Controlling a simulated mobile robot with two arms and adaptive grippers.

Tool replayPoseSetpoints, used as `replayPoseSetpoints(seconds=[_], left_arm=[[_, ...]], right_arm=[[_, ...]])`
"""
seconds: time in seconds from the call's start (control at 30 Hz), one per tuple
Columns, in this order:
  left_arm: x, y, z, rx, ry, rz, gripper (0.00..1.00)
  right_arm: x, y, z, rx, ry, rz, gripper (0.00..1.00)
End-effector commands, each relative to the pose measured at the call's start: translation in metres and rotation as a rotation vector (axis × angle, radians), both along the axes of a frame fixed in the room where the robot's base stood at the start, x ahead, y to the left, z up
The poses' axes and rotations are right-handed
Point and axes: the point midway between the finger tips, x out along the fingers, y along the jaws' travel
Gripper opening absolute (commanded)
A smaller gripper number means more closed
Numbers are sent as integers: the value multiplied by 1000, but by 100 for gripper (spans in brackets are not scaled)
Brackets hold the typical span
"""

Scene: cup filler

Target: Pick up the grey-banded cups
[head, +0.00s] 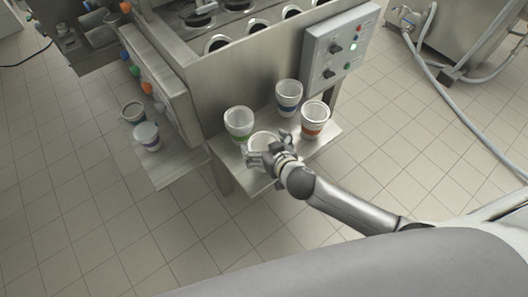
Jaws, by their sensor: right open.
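My right gripper (268,149) is open, at the front of a steel shelf (323,145). A white cup (262,140) is right at its fingers. Its rim shows, but the gripper hides its lower part and any band, and I cannot tell whether the fingers touch it. Upright on the same shelf are a green-banded cup (239,122), a blue-banded cup (288,97) and an orange-banded cup (314,118). On a lower shelf at left stand a cup with a bluish band (147,137) and a darker-looking cup (132,112). My left gripper is not in view.
The filling machine's steel wall (250,82) rises behind the shelf. A control box (340,48) hangs above its right end, and a panel with coloured buttons (150,80) sits at left. A hose (440,75) runs at the right. Tiled floor lies open in front.

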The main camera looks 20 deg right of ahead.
Motion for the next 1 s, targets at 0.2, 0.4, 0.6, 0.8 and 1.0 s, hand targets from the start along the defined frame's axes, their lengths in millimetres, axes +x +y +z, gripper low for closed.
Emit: replayPoseSetpoints(seconds=[0.2,0.4,0.6,0.8,1.0], left_arm=[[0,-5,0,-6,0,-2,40],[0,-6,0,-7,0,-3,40],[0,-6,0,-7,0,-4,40],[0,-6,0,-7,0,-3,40],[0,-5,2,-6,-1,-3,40]], right_arm=[[0,0,0,0,0,0,86],[0,0,0,0,0,0,64],[0,0,0,0,0,0,64],[0,0,6,0,-1,0,64],[1,0,33,3,-6,0,64]])
